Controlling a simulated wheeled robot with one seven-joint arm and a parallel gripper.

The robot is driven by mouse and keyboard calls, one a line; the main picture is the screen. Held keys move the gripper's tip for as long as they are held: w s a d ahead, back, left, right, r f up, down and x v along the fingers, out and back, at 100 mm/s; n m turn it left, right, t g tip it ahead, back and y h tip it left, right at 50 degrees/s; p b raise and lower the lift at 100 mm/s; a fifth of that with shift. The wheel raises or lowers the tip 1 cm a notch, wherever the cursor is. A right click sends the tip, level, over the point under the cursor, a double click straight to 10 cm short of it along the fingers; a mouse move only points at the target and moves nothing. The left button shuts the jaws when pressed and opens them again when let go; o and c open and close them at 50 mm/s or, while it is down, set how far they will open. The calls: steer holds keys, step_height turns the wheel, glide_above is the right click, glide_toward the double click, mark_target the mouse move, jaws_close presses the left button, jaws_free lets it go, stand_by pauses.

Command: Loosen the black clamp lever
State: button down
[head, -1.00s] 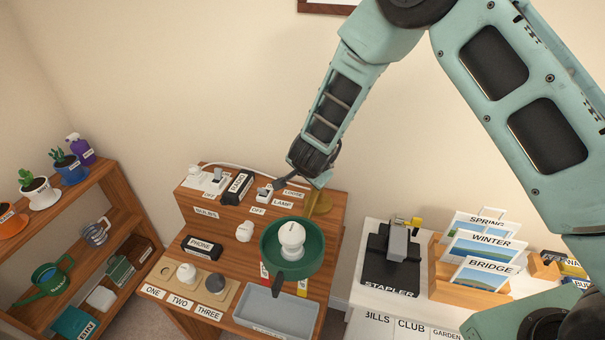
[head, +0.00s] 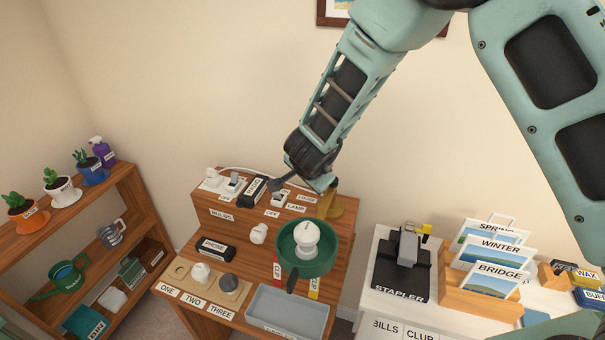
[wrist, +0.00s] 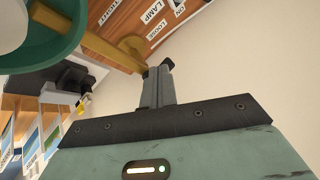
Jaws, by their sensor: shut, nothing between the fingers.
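My gripper (head: 276,184) is shut and empty. It hangs over the back of the wooden desk, left of the lamp's brass base (head: 340,207). In the wrist view its fingers (wrist: 158,72) lie together, their dark tips close to the brass base in that picture; I cannot tell if they touch anything. The lamp has a green shade (head: 289,256) with a white bulb (head: 306,238). A LOOSE label (head: 307,198) lies beside the base. I cannot clearly make out the black clamp lever there. A dark handle (head: 291,284) shows below the shade.
Switches with OFF and LAMP labels (head: 296,208) and a black box (head: 252,190) stand left of the base. A stapler (head: 402,275) and a card rack (head: 480,300) stand on the white cabinet at right. A plant shelf (head: 100,210) is at left. The wall is behind.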

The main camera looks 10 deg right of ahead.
steer(key=shift+s+a+r, duration=0.25)
steer(key=shift+a+r, duration=0.1)
steer(key=shift+r, duration=0.2)
steer(key=shift+s+a+r, duration=0.25)
steer(key=shift+a+r, duration=0.1)
steer(key=shift+r, duration=0.2)
